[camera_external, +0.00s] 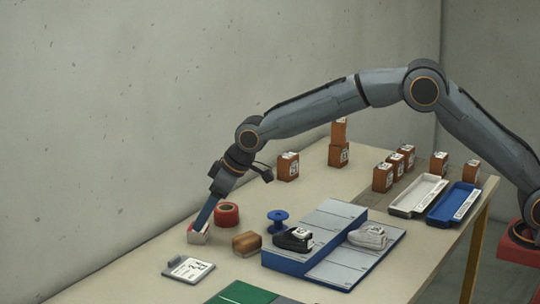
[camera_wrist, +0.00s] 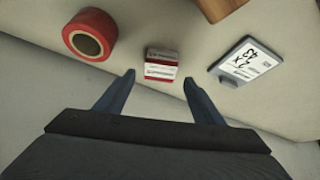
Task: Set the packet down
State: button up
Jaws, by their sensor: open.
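The packet (camera_wrist: 161,63), a small white and red box with printed labels, sits on the table near its left edge. It also shows in the external view (camera_external: 198,236), partly hidden by my finger. My gripper (camera_wrist: 158,76) is open, with its blue fingers on either side and the packet just beyond and between the tips in the wrist view. In the external view my gripper (camera_external: 203,222) points down at the packet. I cannot tell whether a finger touches it.
A red tape roll (camera_external: 227,214) stands close behind the packet. A brown block (camera_external: 247,243) and a labelled white plate (camera_external: 188,269) lie nearby. A blue spool (camera_external: 278,221) and a stepped rack (camera_external: 335,220) with two shoes stand to the right. Trays (camera_external: 418,195) and several brown boxes are farther back.

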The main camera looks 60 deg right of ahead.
jog(key=v, duration=0.7)
